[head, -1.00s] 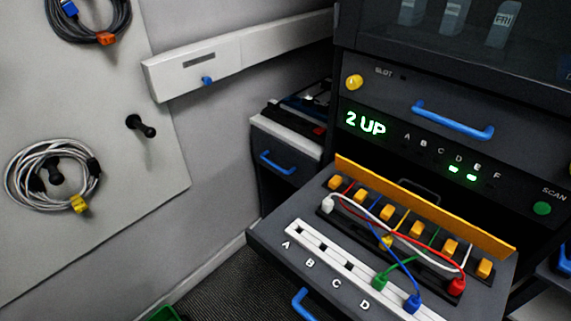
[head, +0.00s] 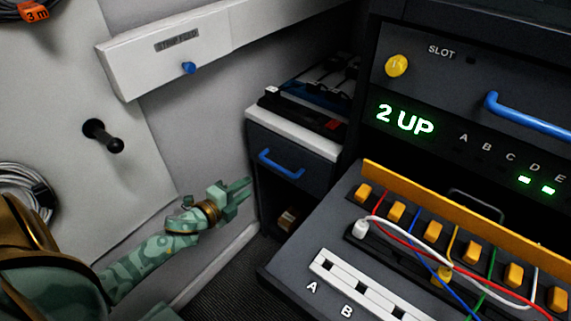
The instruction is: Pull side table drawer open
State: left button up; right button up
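The side table (head: 300,134) stands in the back corner, with a white top rim and a dark body. Its drawer front (head: 262,142) looks closed and carries a blue bar handle (head: 280,165). My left gripper (head: 243,188) is in front of the wall, to the left of the side table and lower than the handle. It is apart from the handle, with nothing seen in it. Its fingers are seen small and at an angle, so their opening is unclear. My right gripper is not in view.
A pulled-out tray (head: 300,275) with plugs and cables fills the lower right, below a rack panel reading "2 UP" (head: 405,120). A black wall peg (head: 104,136) and a white wall box (head: 150,65) with a blue knob are at left. A brown item (head: 287,219) sits under the drawer.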

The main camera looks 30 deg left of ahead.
aim_at(276, 168)
pick_arm(q)
jog(key=b+x, duration=0.1)
jog(key=x, duration=0.3)
jog(key=b+x, duration=0.2)
jog(key=x, duration=0.3)
jog(key=b+x, duration=0.1)
jog(key=x, duration=0.4)
jog(key=shift+w+a+f, duration=0.15)
jog(key=shift+a+f, duration=0.05)
jog(key=shift+f, duration=0.15)
jog(key=shift+w+b, duration=0.3)
jog(key=shift+b, duration=0.05)
jog(key=shift+w, duration=0.15)
jog(key=shift+r, duration=0.1)
jog(key=shift+c, duration=0.3)
jog(key=c, duration=0.5)
grip_shut()
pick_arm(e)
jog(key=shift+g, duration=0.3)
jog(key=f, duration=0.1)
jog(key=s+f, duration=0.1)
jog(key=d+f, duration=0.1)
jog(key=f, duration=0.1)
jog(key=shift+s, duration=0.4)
